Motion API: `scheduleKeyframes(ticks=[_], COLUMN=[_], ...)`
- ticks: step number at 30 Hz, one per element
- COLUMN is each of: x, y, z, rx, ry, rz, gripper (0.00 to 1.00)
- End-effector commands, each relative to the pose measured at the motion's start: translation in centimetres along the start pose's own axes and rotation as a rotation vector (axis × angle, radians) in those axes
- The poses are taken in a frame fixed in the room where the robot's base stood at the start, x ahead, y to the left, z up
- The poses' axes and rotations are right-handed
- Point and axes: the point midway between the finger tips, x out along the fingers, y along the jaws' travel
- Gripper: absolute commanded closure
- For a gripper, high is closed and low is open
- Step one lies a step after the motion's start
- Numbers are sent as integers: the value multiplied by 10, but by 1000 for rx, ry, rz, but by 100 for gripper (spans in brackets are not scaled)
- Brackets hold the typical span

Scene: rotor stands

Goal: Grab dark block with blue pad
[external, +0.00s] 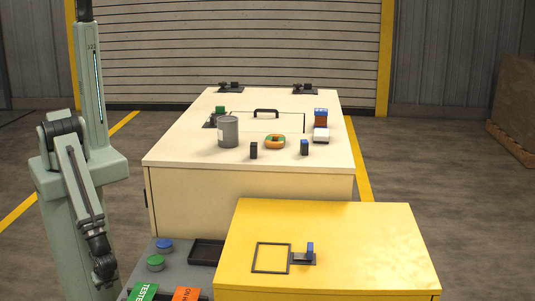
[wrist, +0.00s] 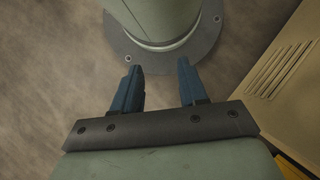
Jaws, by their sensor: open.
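A small dark block with a blue pad on top (external: 304,147) stands upright on the cream cabinet, near its front right edge. A similar dark block (external: 253,150) with no blue visible stands to its left. Another blue piece (external: 310,249) stands on a small dark holder on the yellow cabinet. My gripper (wrist: 158,70) is open and empty in the wrist view, its two blue-grey fingers apart above the floor beside a round base. In the external view my arm hangs folded down at the left, far from the blocks, and the fingers cannot be made out.
On the cream cabinet (external: 180,154), a grey can (external: 228,132), an orange and green ring (external: 275,142) and a white block (external: 320,136) stand around the dark blocks. The yellow cabinet (external: 390,240) stands in front. A black tray (external: 206,252) lies to its left.

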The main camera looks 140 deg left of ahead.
Motion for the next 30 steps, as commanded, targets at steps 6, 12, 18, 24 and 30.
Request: scheduleKeyframes(ticks=[6,12,18,24,30], x=[0,0,0,0,-11], y=[0,0,0,0,10], z=[0,0,0,0,-26], rx=[0,0,0,0,-30], ry=[0,0,0,0,36], rz=[0,0,0,0,22], gripper=[57,55,36,36,36])
